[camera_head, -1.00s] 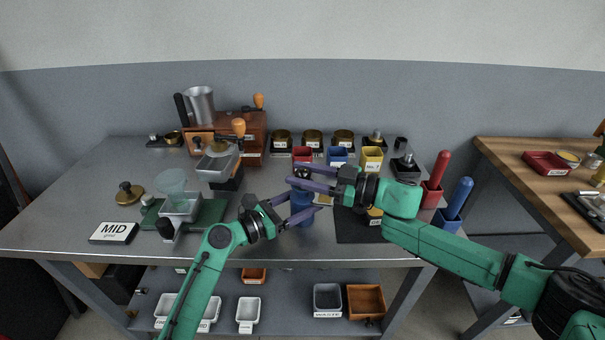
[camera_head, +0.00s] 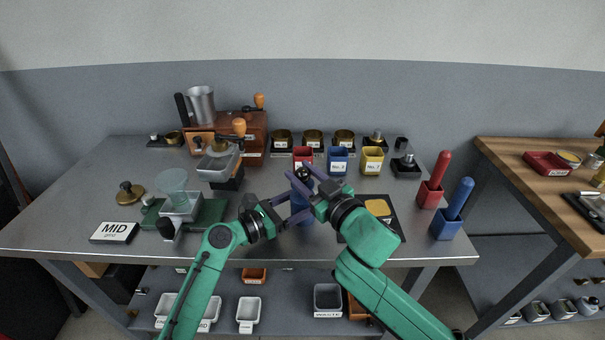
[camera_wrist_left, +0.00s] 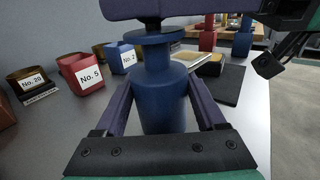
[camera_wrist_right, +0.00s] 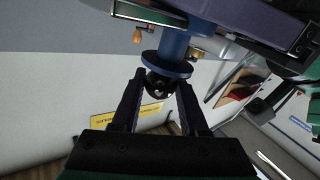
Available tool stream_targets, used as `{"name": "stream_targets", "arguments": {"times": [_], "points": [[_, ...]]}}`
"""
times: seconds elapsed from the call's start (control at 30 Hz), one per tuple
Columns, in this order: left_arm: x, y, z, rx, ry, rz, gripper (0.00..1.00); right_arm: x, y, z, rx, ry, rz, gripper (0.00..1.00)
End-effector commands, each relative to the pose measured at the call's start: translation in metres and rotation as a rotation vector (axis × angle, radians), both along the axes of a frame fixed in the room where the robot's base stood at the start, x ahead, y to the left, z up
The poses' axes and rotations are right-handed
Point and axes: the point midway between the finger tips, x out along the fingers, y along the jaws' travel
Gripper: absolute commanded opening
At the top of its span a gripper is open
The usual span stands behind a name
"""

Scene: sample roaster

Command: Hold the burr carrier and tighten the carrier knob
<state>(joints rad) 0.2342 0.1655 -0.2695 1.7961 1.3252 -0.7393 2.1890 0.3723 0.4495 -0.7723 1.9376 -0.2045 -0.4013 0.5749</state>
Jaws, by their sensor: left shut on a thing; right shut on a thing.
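The blue burr carrier (camera_head: 302,207) stands upright near the table's front edge, between the fingers of my left gripper (camera_head: 298,208). In the left wrist view the carrier (camera_wrist_left: 163,98) is a blue cylinder with a narrower neck and a flange, and my left fingers are shut on its sides. The black round carrier knob (camera_head: 303,173) tops it. My right gripper (camera_head: 303,180) is shut on the knob from the front right. In the right wrist view the knob (camera_wrist_right: 158,84) sits between the fingertips, against the blue flange (camera_wrist_right: 168,66).
A dark mat (camera_head: 393,228) with a yellow pad lies right of the carrier. Red, blue and yellow cups (camera_head: 372,160) stand behind. Red (camera_head: 430,195) and blue (camera_head: 446,224) holders stand at the right. A green-based scale with a funnel (camera_head: 173,186) is at the left.

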Motion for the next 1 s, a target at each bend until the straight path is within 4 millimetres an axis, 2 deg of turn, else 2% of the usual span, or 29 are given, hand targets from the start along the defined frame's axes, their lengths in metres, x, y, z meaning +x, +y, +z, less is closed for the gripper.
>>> {"name": "stream_targets", "arguments": {"times": [0.4,1.0], "points": [[-0.0021,-0.0031,0.0001,0.003,-0.002,-0.009,0.0,0.0008,-0.0007,0.0011,0.006,0.001,-0.26,0.0],[-0.0022,-0.0029,-0.0003,0.003,-0.002,-0.009,0.0,0.0012,-0.0024,0.0011,-0.001,0.0,-0.319,0.0]]}}
